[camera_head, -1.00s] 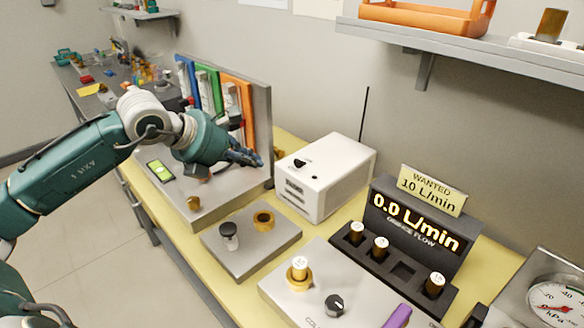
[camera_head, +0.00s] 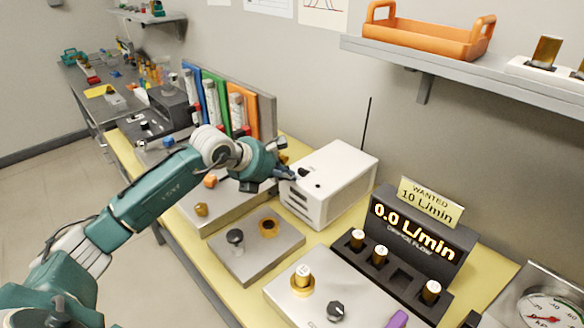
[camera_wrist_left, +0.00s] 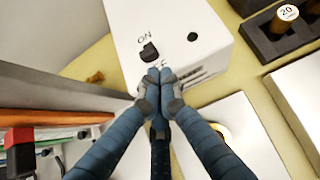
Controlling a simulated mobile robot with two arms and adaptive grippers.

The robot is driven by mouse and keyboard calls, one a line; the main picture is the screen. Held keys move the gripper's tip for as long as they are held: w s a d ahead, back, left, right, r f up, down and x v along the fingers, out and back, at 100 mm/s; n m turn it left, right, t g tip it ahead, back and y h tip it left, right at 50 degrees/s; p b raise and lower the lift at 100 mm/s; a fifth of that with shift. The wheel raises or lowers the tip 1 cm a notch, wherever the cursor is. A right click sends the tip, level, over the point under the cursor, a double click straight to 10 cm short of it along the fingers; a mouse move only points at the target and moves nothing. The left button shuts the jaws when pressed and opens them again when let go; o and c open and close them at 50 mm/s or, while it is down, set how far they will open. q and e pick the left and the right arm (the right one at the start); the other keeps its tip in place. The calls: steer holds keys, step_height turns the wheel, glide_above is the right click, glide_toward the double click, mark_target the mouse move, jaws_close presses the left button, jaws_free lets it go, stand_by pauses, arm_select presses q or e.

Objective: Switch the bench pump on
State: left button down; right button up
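The bench pump (camera_head: 345,172) is a white box with a thin black antenna-like rod behind it. Its black switch (camera_wrist_left: 149,52) is on the top face, with "ON" above it and a partly covered label below. The switch also shows in the head view (camera_head: 303,171). My left gripper (camera_head: 289,174) is at the pump's near left edge. In the wrist view its blue fingertips (camera_wrist_left: 160,76) are together with nothing between them, just below the switch; I cannot tell whether they touch it. Which way the switch is set is unclear. My right gripper is out of view.
The flow display (camera_head: 412,228) reads 0.0 L/min, under a yellow "WANTED 10 L/min" card (camera_head: 431,200). A grey plate (camera_head: 262,258) with a black knob stands in front of the pump. Coloured binders (camera_head: 218,105) stand behind my left arm. A shelf (camera_head: 480,67) overhangs at right.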

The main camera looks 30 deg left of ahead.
mark_target(302, 171)
arm_select(q)
steer(key=shift+w+d, duration=0.3)
steer(key=shift+w, duration=0.5)
steer(key=shift+w+d+b, duration=0.2)
steer(key=shift+w, duration=0.3)
steer(key=shift+w+d+b, duration=0.15)
steer(key=shift+w, duration=0.35)
steer(key=shift+w+d, duration=0.1)
steer(key=shift+w, duration=0.25)
steer(key=shift+s, duration=0.1)
steer(key=shift+f, duration=0.1)
